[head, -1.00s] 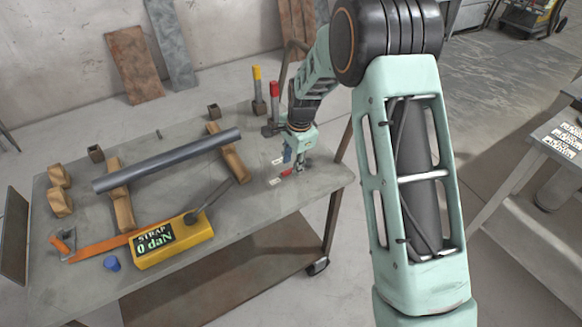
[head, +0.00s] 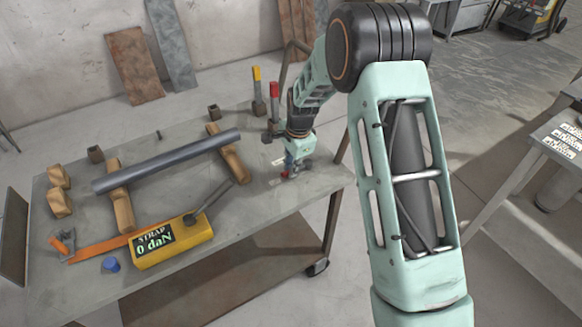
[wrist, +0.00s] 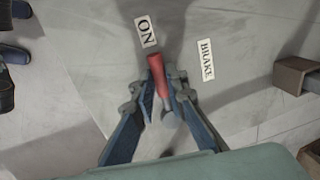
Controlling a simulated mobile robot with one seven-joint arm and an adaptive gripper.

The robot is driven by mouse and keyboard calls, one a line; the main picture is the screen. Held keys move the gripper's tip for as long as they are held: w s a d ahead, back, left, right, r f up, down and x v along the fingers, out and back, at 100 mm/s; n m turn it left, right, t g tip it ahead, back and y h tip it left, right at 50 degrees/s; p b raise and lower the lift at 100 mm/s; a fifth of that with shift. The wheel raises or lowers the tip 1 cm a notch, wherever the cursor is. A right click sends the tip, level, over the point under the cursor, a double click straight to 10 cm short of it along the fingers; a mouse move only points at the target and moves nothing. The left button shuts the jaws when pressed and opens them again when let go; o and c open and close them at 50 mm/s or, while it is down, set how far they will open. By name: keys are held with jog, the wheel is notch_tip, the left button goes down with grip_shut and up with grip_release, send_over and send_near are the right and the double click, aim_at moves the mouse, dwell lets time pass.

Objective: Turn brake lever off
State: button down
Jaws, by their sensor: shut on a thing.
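The brake lever has a red handle (wrist: 157,70), seen in the wrist view between my fingertips. Its upper end points toward a white ON label (wrist: 146,31); a BRAKE label (wrist: 206,59) lies to the right. My gripper (wrist: 162,84) is shut on the lever, with its blue fingers on both sides of it. In the head view my gripper (head: 290,168) is low over the right end of the table, and only a small red part of the lever shows beneath it. The lever's lower end is partly hidden by the fingers.
On the grey table (head: 75,285) a dark pipe (head: 170,160) rests on wooden blocks. A yellow strap gauge (head: 172,240) reading 0 daN stands at the front. Red-topped (head: 274,92) and yellow-topped (head: 257,80) upright levers stand behind my gripper.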

jog(key=shift+d, duration=0.1)
jog(key=n, duration=0.1)
jog(key=s+d+n, duration=0.1)
jog(key=n+b, duration=0.1)
jog(key=n, duration=0.1)
jog(key=shift+s+d+g+y, duration=0.3)
jog(key=shift+d, duration=0.1)
jog(key=d+n, duration=0.1)
jog(key=n, duration=0.1)
jog(key=s+d+n, duration=0.1)
jog(key=n, duration=0.1)
jog(key=shift+d+n+g, duration=0.2)
jog(key=shift+n+g, duration=0.2)
jog(key=d+n, duration=0.2)
jog(key=n, duration=0.1)
jog(key=d+n+g, duration=0.1)
jog(key=n, duration=0.1)
jog(key=shift+w, duration=0.25)
jog(key=shift+w+d+n+g, duration=0.2)
jog(key=shift+d+n, duration=0.3)
jog(key=shift+n, duration=0.55)
jog(key=shift+w+d+n+g, duration=0.1)
jog(key=shift+w+d+n, duration=0.3)
jog(key=shift+n, duration=0.65)
jog(key=shift+d, duration=0.15)
jog(key=c, duration=1.9)
grip_release()
jog(key=shift+c, duration=0.2)
